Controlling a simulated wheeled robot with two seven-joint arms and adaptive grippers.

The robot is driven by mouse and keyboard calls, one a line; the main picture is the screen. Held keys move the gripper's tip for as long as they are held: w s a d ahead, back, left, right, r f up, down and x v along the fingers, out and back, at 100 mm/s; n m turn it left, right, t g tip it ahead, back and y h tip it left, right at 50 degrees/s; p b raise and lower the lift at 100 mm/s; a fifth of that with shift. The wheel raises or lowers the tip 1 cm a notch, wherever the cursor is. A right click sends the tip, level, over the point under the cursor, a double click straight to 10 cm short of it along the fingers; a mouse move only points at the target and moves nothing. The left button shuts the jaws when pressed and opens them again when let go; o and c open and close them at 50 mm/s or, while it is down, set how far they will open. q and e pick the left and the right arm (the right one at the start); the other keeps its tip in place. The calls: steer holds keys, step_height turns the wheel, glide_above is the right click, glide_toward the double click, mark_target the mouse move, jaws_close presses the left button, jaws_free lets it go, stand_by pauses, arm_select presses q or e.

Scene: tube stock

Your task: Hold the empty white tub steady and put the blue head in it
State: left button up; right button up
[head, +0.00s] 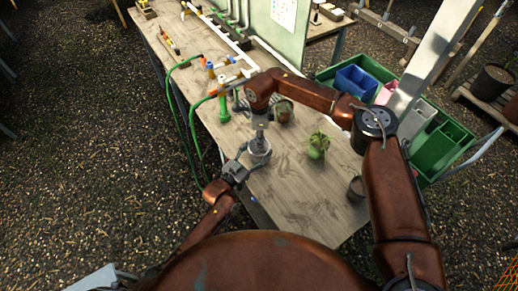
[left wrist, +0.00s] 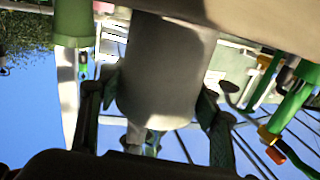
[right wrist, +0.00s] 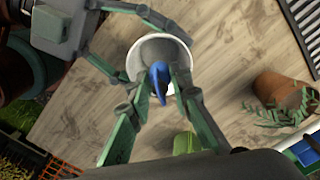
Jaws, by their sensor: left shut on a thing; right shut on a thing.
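The white tub (head: 260,157) stands on the bench near its left edge, its mouth facing up. My left gripper (head: 245,161) is shut on the tub from the side; in the left wrist view the tub (left wrist: 160,75) fills the space between its fingers. My right gripper (head: 260,141) points down over the tub. In the right wrist view it is shut on the blue head (right wrist: 159,80), which shows against the tub's open mouth (right wrist: 157,45). How deep the blue head sits in the mouth cannot be told. The fingers hide part of it.
A terracotta pot (head: 284,112) is behind the tub. Green hoses and pipe fittings (head: 222,90) lie further back. The front middle of the bench is clear.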

steer(key=o, duration=0.9)
steer(key=shift+r, duration=0.1)
step_height(320, 180, up, 12)
steer(key=shift+f, duration=0.1)
arm_select(q)
steer(key=o, duration=1.2)
steer(key=v, duration=1.2)
steer(key=shift+a, duration=0.1)
